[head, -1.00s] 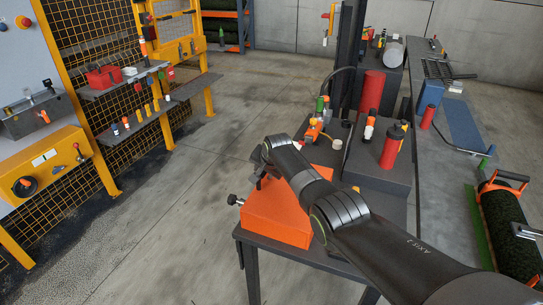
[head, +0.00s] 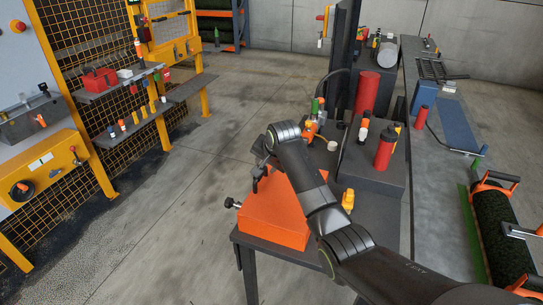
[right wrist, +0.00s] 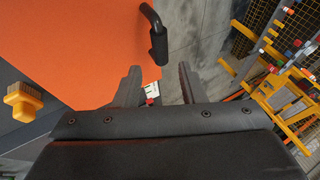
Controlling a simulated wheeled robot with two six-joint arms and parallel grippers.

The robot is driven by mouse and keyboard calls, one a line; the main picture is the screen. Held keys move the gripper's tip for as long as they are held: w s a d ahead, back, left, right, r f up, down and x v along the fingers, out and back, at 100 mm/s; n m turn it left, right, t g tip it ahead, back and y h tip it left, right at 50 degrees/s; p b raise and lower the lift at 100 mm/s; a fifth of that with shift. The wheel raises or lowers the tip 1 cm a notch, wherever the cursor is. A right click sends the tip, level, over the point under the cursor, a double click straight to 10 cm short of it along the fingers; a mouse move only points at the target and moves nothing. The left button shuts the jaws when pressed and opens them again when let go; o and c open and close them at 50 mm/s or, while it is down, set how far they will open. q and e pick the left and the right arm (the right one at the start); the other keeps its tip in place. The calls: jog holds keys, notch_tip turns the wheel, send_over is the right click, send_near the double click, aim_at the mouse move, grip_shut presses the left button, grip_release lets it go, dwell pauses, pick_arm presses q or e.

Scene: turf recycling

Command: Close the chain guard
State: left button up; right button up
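The orange guard (head: 275,215) is a box-like cover on the dark machine table, and I take it to be the chain guard. A black handle (head: 232,203) sticks out from its left side. In the right wrist view the orange surface (right wrist: 85,45) fills the upper left, and the black curved handle (right wrist: 156,35) stands at its edge. My right gripper (head: 260,182) is over the guard's far left corner. My left gripper is not in view. My right arm hides part of the guard.
A red bottle (head: 385,150) stands on a dark box (head: 365,178) to the right. A small orange tool (head: 310,132) and a white roll (head: 333,145) sit behind. The floor (head: 180,220) left of the table is clear.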

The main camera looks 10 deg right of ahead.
jog(key=b+v, duration=0.1)
jog(key=v, duration=0.5)
jog(key=shift+s+r, duration=0.15)
jog(key=shift+r, duration=0.05)
